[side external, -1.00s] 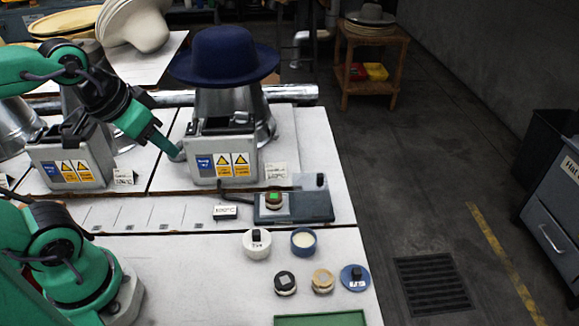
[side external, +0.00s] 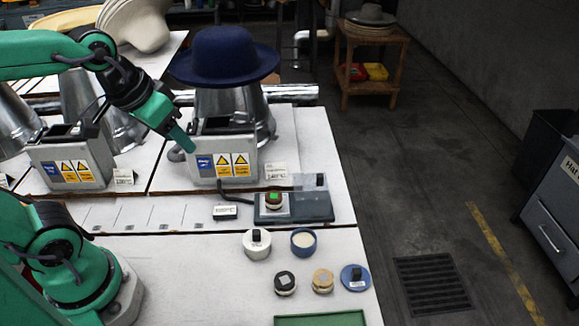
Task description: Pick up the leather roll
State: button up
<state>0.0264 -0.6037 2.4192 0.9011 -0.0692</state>
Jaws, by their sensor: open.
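Several small rolls stand on the white bench, and I cannot tell for certain which one is leather. A tan roll (side external: 322,281) with a grey square on top stands at the front right. A dark-topped roll (side external: 285,283) is just left of it. My gripper (side external: 184,150) is open, pointing down at the left edge of the grey press box under the blue hat. It is well to the left of and behind the rolls. Nothing shows in it.
The blue hat (side external: 224,57) rests on a metal form behind the grey press box (side external: 222,165). A green tray (side external: 320,320) lies at the front edge.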

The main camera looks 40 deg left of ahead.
jog(key=w+d+f+n+g, duration=0.1)
jog(key=w+d+f, duration=0.1)
jog(key=w, duration=0.3)
jog(key=w+d+f+n+g, duration=0.1)
jog(key=w+d+f+g, duration=0.15)
jog(key=w, duration=0.25)
jog(key=n+g, duration=0.1)
send_over(274, 196)
notch_tip(274, 196, down, 9)
jog(key=shift+s+a+r, duration=0.1)
jog(key=shift+f, duration=3.95)
jog(key=c, duration=0.8)
